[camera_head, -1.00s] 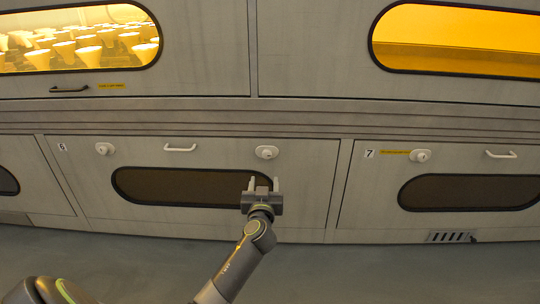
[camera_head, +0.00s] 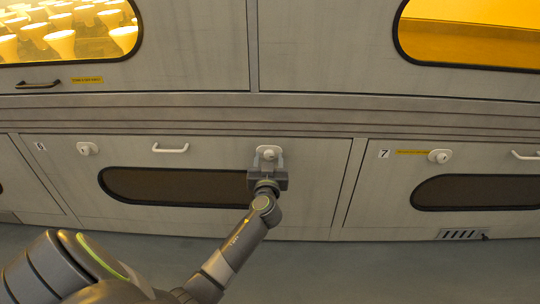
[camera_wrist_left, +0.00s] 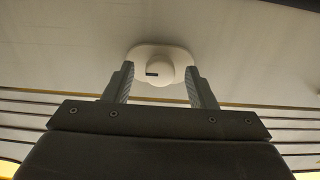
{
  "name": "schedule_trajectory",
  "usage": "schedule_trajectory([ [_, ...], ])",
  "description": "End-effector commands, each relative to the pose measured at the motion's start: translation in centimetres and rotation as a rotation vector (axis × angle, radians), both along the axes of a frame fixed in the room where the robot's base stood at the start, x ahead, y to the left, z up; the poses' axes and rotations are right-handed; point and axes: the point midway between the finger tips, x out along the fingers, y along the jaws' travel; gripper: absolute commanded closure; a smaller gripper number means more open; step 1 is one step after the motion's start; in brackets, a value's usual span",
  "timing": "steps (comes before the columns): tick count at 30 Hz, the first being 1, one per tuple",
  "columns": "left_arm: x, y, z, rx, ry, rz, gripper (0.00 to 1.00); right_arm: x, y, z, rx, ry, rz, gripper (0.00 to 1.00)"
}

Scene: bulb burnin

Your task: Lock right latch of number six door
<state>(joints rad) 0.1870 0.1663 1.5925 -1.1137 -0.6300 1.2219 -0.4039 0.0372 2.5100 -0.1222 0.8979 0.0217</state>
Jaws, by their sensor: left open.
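The number six door (camera_head: 225,217) is in the lower row, with a dark oval window and a "6" label at its upper left. Its right latch (camera_head: 268,151) is a white round knob on an oval plate at the upper right. My left gripper (camera_head: 268,162) is open, its fingertips on either side of this knob. In the left wrist view the latch (camera_wrist_left: 160,73) sits between the two fingers, with visible gaps to both; a small dark mark shows on the knob. Whether the fingers touch the plate cannot be told. My right gripper is not in view.
The door's left latch (camera_head: 87,148) and white handle (camera_head: 171,148) are to the left. The number seven door (camera_head: 385,205) with its own latch (camera_head: 440,156) is to the right. Lit oval windows are above. The floor (camera_head: 400,270) in front looks clear.

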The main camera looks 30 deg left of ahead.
Motion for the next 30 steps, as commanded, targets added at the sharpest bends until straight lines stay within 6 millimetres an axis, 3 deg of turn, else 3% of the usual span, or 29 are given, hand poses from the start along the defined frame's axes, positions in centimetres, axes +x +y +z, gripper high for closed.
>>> schedule_trajectory([
  [6, 0.0, 0.0, 0.0, 0.0, 0.0, 0.0, 0.5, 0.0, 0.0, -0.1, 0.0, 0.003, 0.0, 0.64],
  [18, 0.0, 0.0, 0.0, 0.0, 0.0, 0.0, 1.0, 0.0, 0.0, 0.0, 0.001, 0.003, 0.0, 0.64],
  [30, 0.0, 0.0, -0.3, -0.04, -0.027, -0.001, 1.0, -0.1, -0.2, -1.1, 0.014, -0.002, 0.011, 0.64],
])
